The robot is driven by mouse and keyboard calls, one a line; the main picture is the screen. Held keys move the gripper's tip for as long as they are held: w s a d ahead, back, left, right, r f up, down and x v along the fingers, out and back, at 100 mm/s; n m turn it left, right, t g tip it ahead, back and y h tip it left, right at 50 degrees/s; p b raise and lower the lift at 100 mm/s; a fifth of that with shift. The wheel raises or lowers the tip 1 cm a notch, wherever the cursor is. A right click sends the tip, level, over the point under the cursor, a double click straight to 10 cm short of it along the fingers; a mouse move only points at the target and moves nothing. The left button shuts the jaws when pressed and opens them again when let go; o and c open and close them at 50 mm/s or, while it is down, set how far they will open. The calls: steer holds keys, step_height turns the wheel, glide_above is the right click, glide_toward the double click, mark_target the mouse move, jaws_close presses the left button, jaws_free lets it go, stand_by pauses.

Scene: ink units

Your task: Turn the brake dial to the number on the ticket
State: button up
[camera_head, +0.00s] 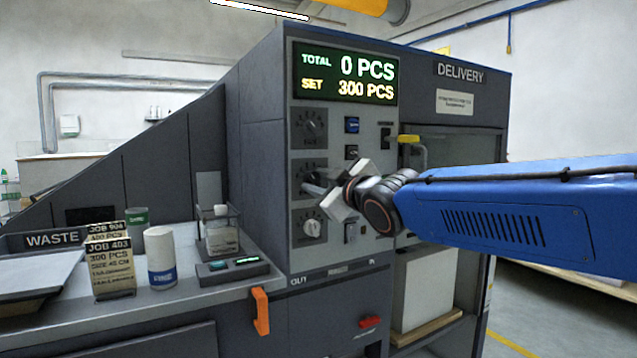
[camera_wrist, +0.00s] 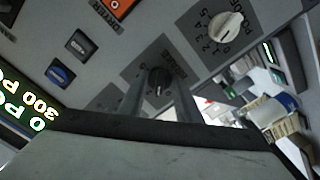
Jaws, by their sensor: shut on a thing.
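The brake dial (camera_wrist: 158,79) is a black knob on a dark plate in the wrist view, the middle of the panel's three dials. Its label beside it is only partly legible. My gripper (camera_head: 318,188) is at this dial in the head view and hides most of it. In the wrist view its two fingers stand on either side of the knob, shut on it. A small pale mark shows on the knob, but I cannot read its number. The front ticket (camera_head: 113,268) stands on the bench, reading JOB 403, 300 PCS, SIZE 42 CM; its lower lines are too small to read.
A second ticket, JOB 904 (camera_head: 104,228), stands behind. A black dial (camera_head: 311,124) is above and a pale dial (camera_head: 311,228) below my gripper. Buttons (camera_head: 352,124) sit to the right. The display (camera_head: 346,78) shows TOTAL 0, SET 300. A white canister (camera_head: 160,245) stands beside the tickets.

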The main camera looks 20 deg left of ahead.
steer(key=shift+m, duration=2.4)
steer(key=o, duration=1.1)
steer(key=shift+c, duration=0.2)
steer(key=v, duration=1.7)
steer(key=shift+d, duration=0.25)
steer(key=shift+s, duration=0.1)
